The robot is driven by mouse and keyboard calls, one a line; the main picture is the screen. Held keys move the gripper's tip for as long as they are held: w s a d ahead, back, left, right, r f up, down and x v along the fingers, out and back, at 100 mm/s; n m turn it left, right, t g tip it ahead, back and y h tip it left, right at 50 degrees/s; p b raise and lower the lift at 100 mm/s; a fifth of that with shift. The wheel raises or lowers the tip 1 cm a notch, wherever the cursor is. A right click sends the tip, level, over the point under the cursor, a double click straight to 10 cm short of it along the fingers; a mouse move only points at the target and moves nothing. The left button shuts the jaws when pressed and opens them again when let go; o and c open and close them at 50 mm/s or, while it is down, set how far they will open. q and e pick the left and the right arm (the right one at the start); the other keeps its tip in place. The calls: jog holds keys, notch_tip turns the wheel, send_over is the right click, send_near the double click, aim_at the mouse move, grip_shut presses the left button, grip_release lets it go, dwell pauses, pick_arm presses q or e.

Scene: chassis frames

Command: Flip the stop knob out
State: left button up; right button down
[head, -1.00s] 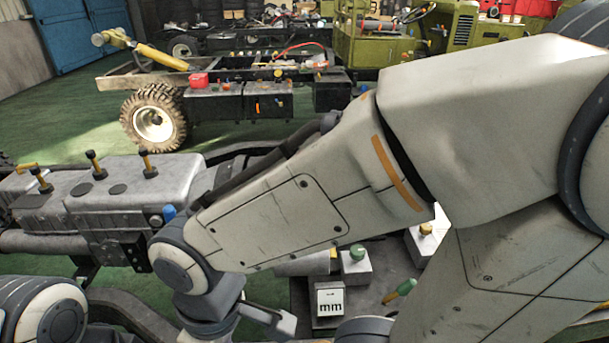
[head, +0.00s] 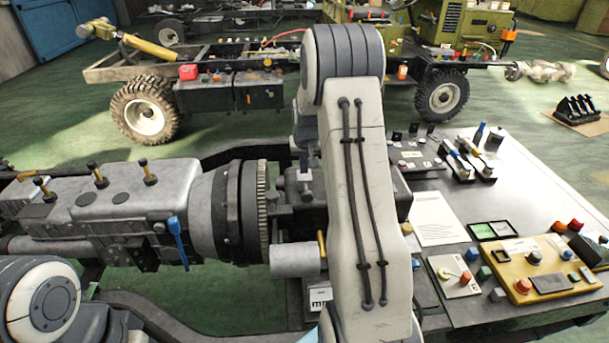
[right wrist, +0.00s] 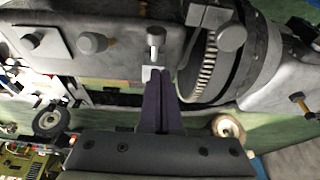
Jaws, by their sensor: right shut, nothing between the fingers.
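A small grey knob on a stem, with a pale block at its foot (right wrist: 155,38), stands on the grey housing in the right wrist view. I take it for the stop knob, but no label confirms this. My right gripper (right wrist: 161,73) is shut and empty. Its dark fingertips are beside the pale block; I cannot tell whether they touch. In the head view the right gripper (head: 303,170) is small and partly hidden behind my own arm, above the housing by the toothed ring. My left gripper is out of view.
The toothed ring (head: 263,212) and grey gearbox (head: 130,205) with a blue lever (head: 177,240) lie left of the gripper. A grey cylinder (head: 294,260) juts out below it. A table (head: 530,200) with control panels stands at right.

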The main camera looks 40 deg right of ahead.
aim_at(305, 188)
jog(key=shift+d+f, duration=0.1)
jog(key=shift+d, duration=0.4)
jog(key=shift+f, duration=0.1)
jog(key=p+x, duration=0.3)
jog(key=x, duration=0.5)
jog(key=shift+w+d+f, duration=0.1)
jog(key=shift+d+f, duration=0.05)
jog(key=shift+f, duration=0.05)
jog(key=shift+w+d+f, duration=0.1)
jog(key=shift+w+f, duration=0.1)
jog(key=shift+f, duration=0.45)
